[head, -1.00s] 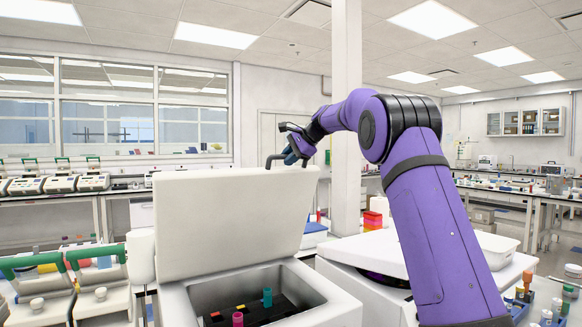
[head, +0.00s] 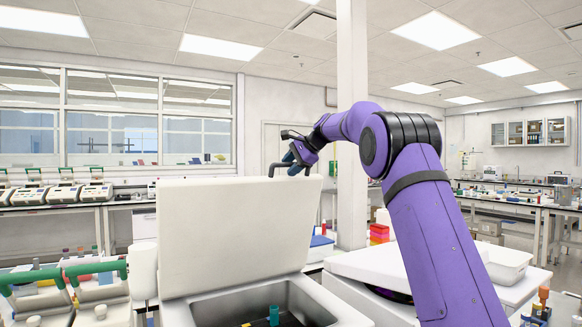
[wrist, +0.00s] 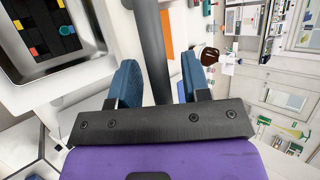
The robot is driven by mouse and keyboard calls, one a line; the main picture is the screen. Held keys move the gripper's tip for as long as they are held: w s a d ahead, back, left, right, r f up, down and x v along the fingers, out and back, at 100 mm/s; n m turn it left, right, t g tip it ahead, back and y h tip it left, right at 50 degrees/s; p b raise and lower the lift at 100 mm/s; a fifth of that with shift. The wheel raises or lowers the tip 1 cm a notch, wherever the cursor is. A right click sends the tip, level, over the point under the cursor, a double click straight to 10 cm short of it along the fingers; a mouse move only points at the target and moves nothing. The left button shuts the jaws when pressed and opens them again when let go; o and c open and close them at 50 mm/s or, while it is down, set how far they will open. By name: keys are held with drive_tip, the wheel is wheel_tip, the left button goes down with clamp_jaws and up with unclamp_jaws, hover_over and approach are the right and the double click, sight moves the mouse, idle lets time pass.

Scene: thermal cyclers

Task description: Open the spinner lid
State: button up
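The white spinner lid (head: 238,232) stands raised, nearly upright, at the back of the spinner (head: 335,316), whose dark tube well (head: 255,305) is uncovered. My gripper (head: 294,163) is at the handle, at the lid's top right. In the wrist view my two blue fingers (wrist: 158,66) are apart, with the dark handle bar (wrist: 150,35) running between them and gaps visible on both sides. Whether a finger touches the bar cannot be told. The well with its colored tubes also shows in the wrist view (wrist: 35,50).
Green-handled devices (head: 65,275) stand at the left. A white pillar (head: 352,60) rises behind my arm. Red and orange boxes (head: 380,234) are beyond it.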

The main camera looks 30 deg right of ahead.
drive_tip(key=v, duration=1)
drive_tip(key=shift+s+d+r, duration=0.2)
drive_tip(key=shift+r, duration=0.1)
drive_tip(key=s+a+f+n+g+h, duration=0.1)
drive_tip(key=s+a+f+n, duration=0.25)
drive_tip(key=s+a, duration=0.55)
drive_tip(key=s+a+f+n+g+h, duration=0.15)
drive_tip(key=s+a+n, duration=0.35)
drive_tip(key=s, duration=0.9)
drive_tip(key=s+a+f+n+h, duration=0.1)
drive_tip(key=s+a+f+n, duration=0.1)
drive_tip(key=s+f, duration=0.8)
drive_tip(key=s+a+f+n+h, duration=0.1)
drive_tip(key=s+a+f+n, duration=0.2)
drive_tip(key=s+f, duration=0.6)
drive_tip(key=s+n, duration=0.2)
drive_tip(key=s, duration=0.3)
drive_tip(key=shift+s+f+g+h, duration=0.35)
drive_tip(key=shift+s+f, duration=0.05)
